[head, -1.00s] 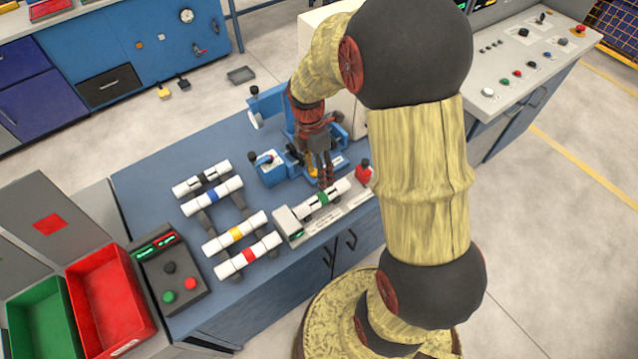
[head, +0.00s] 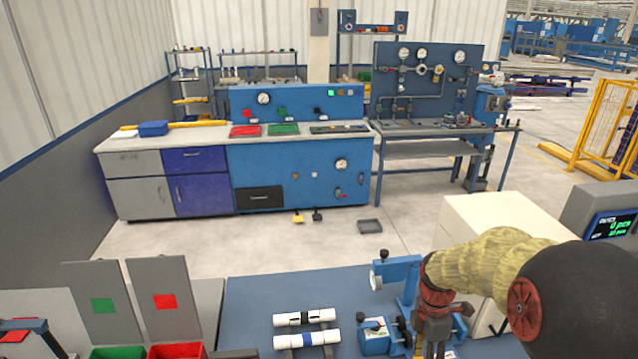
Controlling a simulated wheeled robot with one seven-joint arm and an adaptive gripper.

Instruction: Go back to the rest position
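My gripper (head: 433,343) hangs at the bottom edge of the head view, over the blue workbench (head: 250,300) and just right of a blue device (head: 374,341). Its fingertips are cut off by the frame, so I cannot tell whether it is open or shut. A white pipe with a black band (head: 288,320) and a white pipe with a blue band (head: 324,337) lie on a rack to the left of the gripper. The other pipes are out of view now.
A blue clamp stand (head: 392,275) stands close behind my gripper. A cream box (head: 490,225) is behind my arm. A green bin (head: 118,352) and a red bin (head: 177,351) stand at the lower left. Open floor lies beyond the workbench.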

